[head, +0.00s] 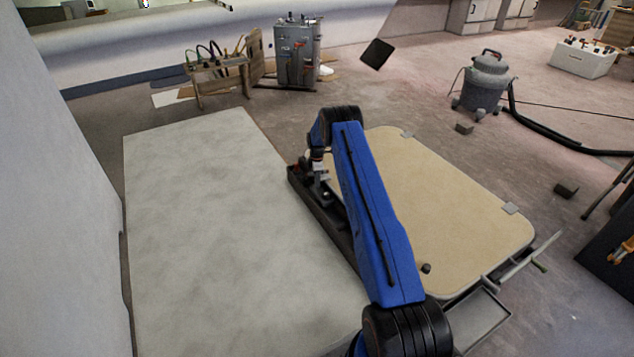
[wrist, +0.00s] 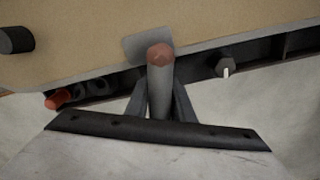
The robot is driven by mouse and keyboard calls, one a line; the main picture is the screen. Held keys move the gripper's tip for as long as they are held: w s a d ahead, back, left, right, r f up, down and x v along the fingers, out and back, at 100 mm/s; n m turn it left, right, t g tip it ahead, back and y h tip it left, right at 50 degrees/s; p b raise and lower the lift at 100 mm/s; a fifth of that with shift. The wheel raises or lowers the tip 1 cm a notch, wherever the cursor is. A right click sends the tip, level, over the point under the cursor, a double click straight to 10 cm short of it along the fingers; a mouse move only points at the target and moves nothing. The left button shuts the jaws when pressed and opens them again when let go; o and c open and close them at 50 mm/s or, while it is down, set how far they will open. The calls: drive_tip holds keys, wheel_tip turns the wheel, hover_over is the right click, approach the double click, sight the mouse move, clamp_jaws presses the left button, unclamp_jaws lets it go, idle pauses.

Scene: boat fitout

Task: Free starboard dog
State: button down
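A grey post-like handle with a red-brown tip (wrist: 160,85), apparently a dog, stands at the edge of the tan hatch panel (wrist: 75,35). My gripper (wrist: 160,98) has its two dark fingers close on either side of this handle, with no clear gap showing. In the head view my gripper (head: 321,176) is low over the dark channel (head: 325,215) along the panel's left edge. The tan panel (head: 450,200) lies to the right, partly hidden by my blue arm. Another red-ended part (wrist: 57,98) lies at the channel's left in the wrist view.
A bolt head (wrist: 228,66) sits in the channel to the right. A black knob (wrist: 16,40) stands on the panel. A pale flat surface (head: 210,220) spreads left of the channel. A grey vacuum (head: 485,85) and hose stand on the floor beyond.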

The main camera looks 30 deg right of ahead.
idle(0.4)
drive_tip(key=m, duration=0.3)
drive_tip(key=shift+m, duration=0.3)
drive_tip(key=m, duration=0.3)
drive_tip(key=shift+m, duration=0.3)
drive_tip(key=m, duration=0.3)
drive_tip(key=shift+m, duration=0.4)
drive_tip(key=m, duration=0.4)
drive_tip(key=c, duration=2.4)
unclamp_jaws()
drive_tip(key=shift+m, duration=1.4)
drive_tip(key=shift+c, duration=0.2)
drive_tip(key=shift+o, duration=0.2)
